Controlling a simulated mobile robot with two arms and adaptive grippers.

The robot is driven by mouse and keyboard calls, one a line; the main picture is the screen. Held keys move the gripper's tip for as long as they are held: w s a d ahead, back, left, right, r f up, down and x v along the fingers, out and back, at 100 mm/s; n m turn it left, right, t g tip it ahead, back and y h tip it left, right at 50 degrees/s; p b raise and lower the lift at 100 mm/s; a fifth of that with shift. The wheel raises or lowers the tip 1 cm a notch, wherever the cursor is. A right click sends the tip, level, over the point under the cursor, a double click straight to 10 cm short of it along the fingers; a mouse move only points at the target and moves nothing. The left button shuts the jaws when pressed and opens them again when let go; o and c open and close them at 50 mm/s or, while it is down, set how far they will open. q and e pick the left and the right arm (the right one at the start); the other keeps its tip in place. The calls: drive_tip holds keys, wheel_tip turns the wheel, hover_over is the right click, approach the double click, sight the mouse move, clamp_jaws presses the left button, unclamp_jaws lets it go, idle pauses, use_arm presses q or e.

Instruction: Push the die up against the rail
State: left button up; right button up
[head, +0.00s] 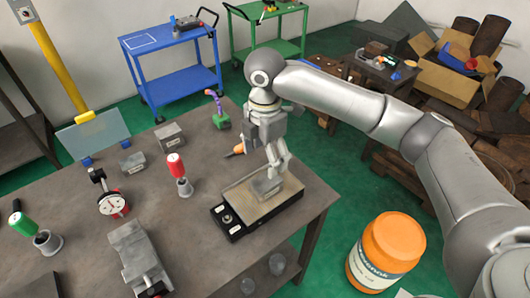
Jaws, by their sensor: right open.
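The die seems to be the small grey block (267,187) lying on the tan top plate of the black-based chuck (245,211), towards the plate's far right part. My right gripper (278,172) reaches down from above, open, with its fingertips right at the die's far side. I cannot tell whether they touch it. The rail is not clear in this view; it may be a plate edge, partly hidden by the gripper. My left gripper is out of view.
Red-handled (179,172) and green-handled (35,234) tools, a dial gauge (112,204), a grey vise (138,258) and metal blocks (168,136) stand on the grey table. An orange jar (385,250) stands beyond the table's right edge. The table between the tools is clear.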

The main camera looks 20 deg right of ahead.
sight(265, 181)
wheel_tip(265, 181, down, 11)
drive_tip(key=shift+r+p, duration=0.15)
drive_tip(key=shift+p, duration=0.95)
drive_tip(key=shift+c, duration=0.2)
clamp_jaws()
